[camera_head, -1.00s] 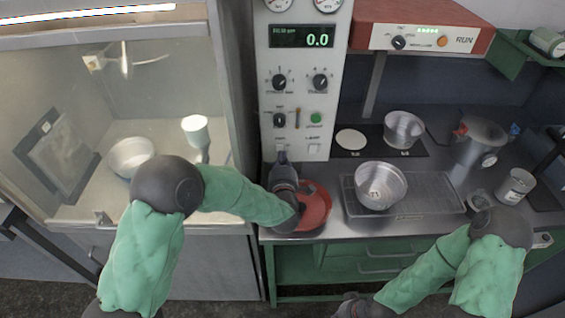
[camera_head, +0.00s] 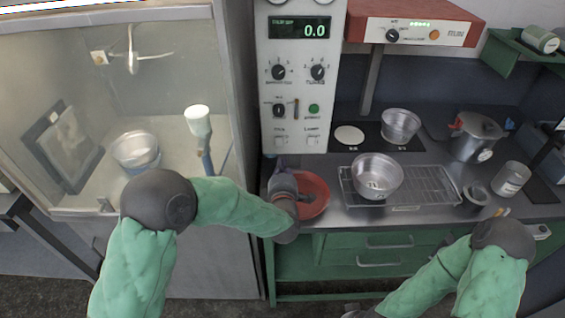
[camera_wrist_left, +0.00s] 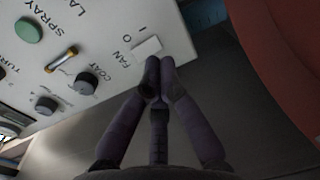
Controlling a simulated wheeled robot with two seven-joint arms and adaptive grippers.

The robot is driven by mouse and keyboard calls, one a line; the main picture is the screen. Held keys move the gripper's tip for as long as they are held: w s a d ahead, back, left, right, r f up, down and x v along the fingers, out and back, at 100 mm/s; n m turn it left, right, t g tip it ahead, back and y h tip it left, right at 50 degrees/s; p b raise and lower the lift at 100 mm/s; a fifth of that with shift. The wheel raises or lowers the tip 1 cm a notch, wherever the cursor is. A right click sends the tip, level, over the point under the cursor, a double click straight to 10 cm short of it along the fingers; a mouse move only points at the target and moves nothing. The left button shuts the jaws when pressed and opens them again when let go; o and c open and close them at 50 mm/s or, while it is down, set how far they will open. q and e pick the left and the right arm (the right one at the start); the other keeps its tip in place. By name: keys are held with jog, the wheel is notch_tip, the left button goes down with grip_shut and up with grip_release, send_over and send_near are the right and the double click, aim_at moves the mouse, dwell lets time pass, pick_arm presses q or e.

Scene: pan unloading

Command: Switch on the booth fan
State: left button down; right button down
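The white FAN rocker switch (camera_wrist_left: 147,47) sits on the pale control panel (camera_wrist_left: 100,25), with O and I marked beside it in the left wrist view. It shows small at the lower left of the panel in the head view (camera_head: 280,141). Which side is pressed I cannot tell. My left gripper (camera_wrist_left: 160,64) is shut and empty, its fingertips together just by the switch; contact cannot be told. In the head view my left gripper (camera_head: 282,163) is below the switch. My right gripper (camera_head: 354,314) is cut off by the bottom edge, and its fingers are not clear.
The panel display (camera_head: 300,27) reads 0.0. A red bowl (camera_head: 316,194) sits on the bench just right of my left gripper. A metal pan (camera_head: 378,171) stands on a wire rack (camera_head: 432,186). The glass-fronted booth (camera_head: 226,130) stands left of the panel.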

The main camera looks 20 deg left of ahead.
pick_arm(q)
jog(key=v, duration=0.2)
jog(key=f+v, duration=0.1)
jog(key=v, duration=0.2)
jog(key=p+v, duration=0.1)
jog(key=v, duration=0.1)
jog(key=shift+s+f, duration=0.3)
jog(key=shift+f, duration=0.05)
